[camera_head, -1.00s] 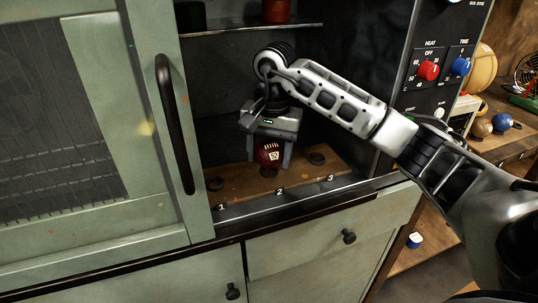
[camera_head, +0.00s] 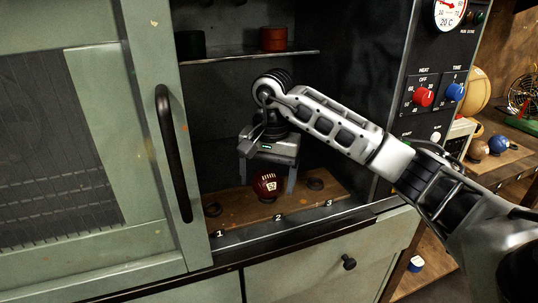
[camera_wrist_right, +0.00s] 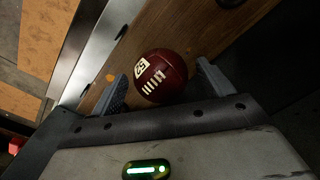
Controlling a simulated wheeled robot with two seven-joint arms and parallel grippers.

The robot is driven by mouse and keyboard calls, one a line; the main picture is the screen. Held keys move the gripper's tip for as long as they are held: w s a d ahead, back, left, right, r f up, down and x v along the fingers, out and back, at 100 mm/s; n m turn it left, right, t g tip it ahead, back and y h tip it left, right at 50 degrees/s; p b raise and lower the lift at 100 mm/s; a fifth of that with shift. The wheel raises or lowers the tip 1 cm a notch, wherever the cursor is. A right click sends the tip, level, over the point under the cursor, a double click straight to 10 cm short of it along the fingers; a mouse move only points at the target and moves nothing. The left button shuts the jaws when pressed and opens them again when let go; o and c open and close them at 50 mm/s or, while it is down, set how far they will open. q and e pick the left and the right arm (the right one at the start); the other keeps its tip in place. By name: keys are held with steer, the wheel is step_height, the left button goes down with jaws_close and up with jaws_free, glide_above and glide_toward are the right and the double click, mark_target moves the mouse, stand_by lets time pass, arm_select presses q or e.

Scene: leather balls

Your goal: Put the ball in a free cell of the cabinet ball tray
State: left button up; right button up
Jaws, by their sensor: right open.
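The dark red leather ball (camera_head: 264,187) with white markings sits at the middle cell, above the label 2, of the wooden ball tray (camera_head: 236,207) inside the cabinet. The cells above labels 1 (camera_head: 213,209) and 3 (camera_head: 315,183) are empty dark rings. My right gripper (camera_head: 268,178) is open just above the ball, its fingers on either side of the ball's upper part. The right wrist view shows the ball (camera_wrist_right: 160,76) between the spread fingers, with a gap at each side. My left gripper is not in view.
A shelf (camera_head: 240,56) with a green and a red container (camera_head: 273,39) hangs above my right arm. The sliding door with a black handle (camera_head: 174,152) stands left of the opening. A control panel (camera_head: 424,100) borders the right.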

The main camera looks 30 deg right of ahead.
mark_target(270, 172)
steer(key=r, duration=1)
steer(key=shift+s+d+p, duration=0.2)
steer(key=shift+p, duration=0.15)
steer(key=shift+r, duration=0.4)
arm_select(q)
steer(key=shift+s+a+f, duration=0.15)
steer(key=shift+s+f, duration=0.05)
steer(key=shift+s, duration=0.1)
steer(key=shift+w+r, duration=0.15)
